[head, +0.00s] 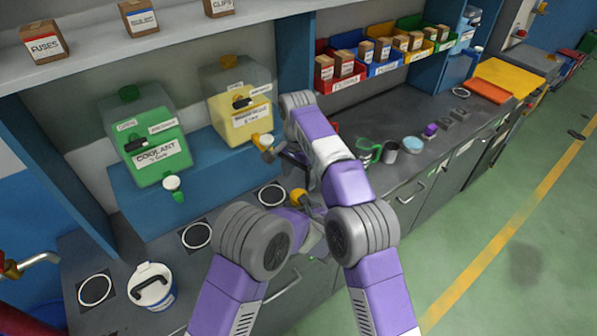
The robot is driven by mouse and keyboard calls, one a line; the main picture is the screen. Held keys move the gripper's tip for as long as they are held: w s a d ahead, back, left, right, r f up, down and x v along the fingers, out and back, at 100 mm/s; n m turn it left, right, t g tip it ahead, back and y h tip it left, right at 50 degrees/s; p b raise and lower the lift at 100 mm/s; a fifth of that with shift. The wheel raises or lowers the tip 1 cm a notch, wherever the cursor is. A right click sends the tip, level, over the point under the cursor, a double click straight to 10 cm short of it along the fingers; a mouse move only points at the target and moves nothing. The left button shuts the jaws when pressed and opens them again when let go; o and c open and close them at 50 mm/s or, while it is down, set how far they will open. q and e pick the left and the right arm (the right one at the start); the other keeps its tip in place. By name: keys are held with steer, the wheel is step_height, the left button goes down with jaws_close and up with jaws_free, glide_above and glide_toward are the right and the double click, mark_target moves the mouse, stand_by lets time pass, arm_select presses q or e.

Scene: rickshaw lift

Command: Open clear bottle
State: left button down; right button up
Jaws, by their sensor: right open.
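I cannot make out a clear bottle for certain. A small yellow-orange cap-like piece (299,196) shows on the counter side between my arms, and whatever is under it is hidden by them. My right arm reaches over the counter and bends down at the wrist. My right gripper (275,153) is open, close to the tap of the yellow-filled container (226,108); I cannot tell whether they touch. My left arm comes in from below and bends right, behind my right arm. Its gripper is mostly hidden around the grey parts below the cap-like piece.
A green coolant container (140,128) stands on the blue ledge (128,188). A white tub (151,286) with a black handle is at the counter's left. Cups (389,151) and a light-blue lid (413,143) lie right of my arm. Ringed spots (197,235) on the counter are bare.

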mark_target(299, 195)
steer(key=m, duration=1.6)
steer(key=shift+r, duration=0.2)
steer(key=m, duration=0.4)
steer(key=shift+w+r+m, duration=0.1)
steer(key=shift+r+m, duration=0.1)
steer(key=shift+m, duration=0.1)
steer(key=shift+f, duration=0.3)
step_height(299, 195, down, 7)
steer(key=shift+f, duration=0.15)
